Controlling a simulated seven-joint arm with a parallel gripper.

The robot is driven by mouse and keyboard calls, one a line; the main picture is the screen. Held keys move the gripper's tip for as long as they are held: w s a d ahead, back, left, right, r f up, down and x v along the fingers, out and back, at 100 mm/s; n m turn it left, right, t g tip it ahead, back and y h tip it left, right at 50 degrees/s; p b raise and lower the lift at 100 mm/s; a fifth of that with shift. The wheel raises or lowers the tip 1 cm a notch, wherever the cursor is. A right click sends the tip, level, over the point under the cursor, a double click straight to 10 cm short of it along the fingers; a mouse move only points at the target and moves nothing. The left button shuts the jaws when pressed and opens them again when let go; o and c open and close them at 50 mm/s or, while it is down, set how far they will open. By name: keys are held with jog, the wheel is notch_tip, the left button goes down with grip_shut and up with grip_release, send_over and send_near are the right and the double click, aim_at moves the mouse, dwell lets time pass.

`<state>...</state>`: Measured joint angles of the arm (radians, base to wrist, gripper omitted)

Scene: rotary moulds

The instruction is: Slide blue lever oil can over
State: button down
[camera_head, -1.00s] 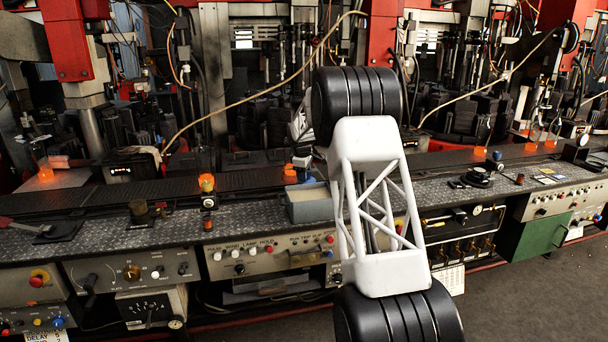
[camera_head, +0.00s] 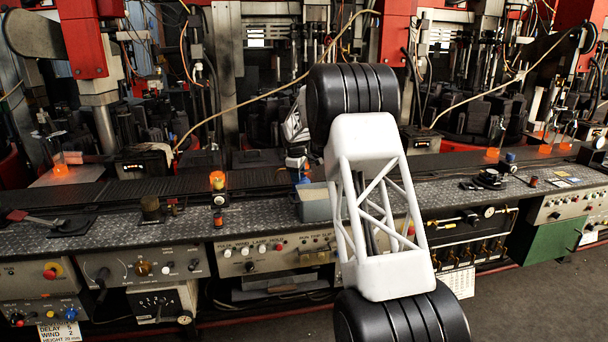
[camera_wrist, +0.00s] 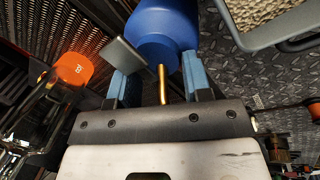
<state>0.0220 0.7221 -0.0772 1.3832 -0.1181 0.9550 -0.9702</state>
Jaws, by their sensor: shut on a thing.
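The blue lever oil can (camera_wrist: 160,28) is at the top middle of the wrist view. It has a grey lever plate (camera_wrist: 127,56) on its left and a thin brass spout (camera_wrist: 162,84) pointing toward my palm. My gripper (camera_wrist: 158,78) is shut on the can, with a blue-grey finger on each side of its narrower end. In the head view my gripper (camera_head: 297,162) is over the bench, just behind the grey bin. Only a little blue of the can shows there, and my arm hides part of that area.
The open grey bin (camera_head: 318,207) stands close in front of my gripper; its rim (camera_wrist: 268,42) shows at the wrist view's upper right. An orange-topped item (camera_head: 217,181) stands to the left. Free patterned bench (camera_head: 110,232) lies farther left. Machines stand behind.

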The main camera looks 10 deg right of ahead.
jog(key=shift+s+a+f, duration=0.15)
jog(key=shift+a, duration=2.55)
jog(key=shift+c, duration=2.4)
grip_release()
notch_tip(320, 180, up, 8)
jog(key=s, duration=0.1)
jog(key=shift+a, duration=0.4)
jog(key=shift+s+f, duration=0.1)
